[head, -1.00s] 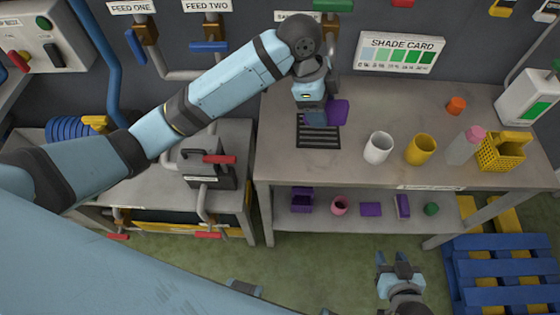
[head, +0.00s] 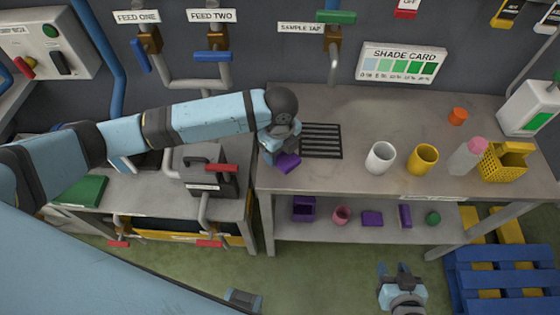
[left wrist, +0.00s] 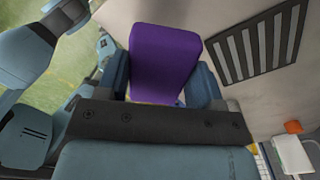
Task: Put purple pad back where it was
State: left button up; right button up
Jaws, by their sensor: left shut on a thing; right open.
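The purple pad (head: 287,163) is held in my left gripper (head: 277,152), near the left front corner of the workbench. In the left wrist view, the pad (left wrist: 163,60) stands between the two blue fingers, and its near end is hidden by the gripper body. A black slotted grate (head: 321,140) lies on the bench just right of the gripper. On the shelf below are another flat purple piece (head: 372,219) and a purple upright block (head: 405,216). My right gripper (head: 396,272) is open and empty, low in front of the bench.
A white cup (head: 380,157), yellow cup (head: 422,158), pink-capped bottle (head: 467,155) and yellow basket (head: 505,162) stand on the right of the bench. The shelf also holds a purple bin (head: 303,208), pink cup (head: 342,215) and green ball (head: 433,218). The bench middle behind the cups is clear.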

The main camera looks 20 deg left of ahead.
aim_at(280, 163)
pick_arm(q)
notch_tip(280, 163, down, 6)
jog(key=shift+f, duration=0.15)
jog(key=o, duration=0.9)
jog(key=shift+c, duration=0.2)
notch_tip(280, 163, up, 12)
jog(key=shift+r+b, duration=0.1)
jog(key=shift+b, duration=0.3)
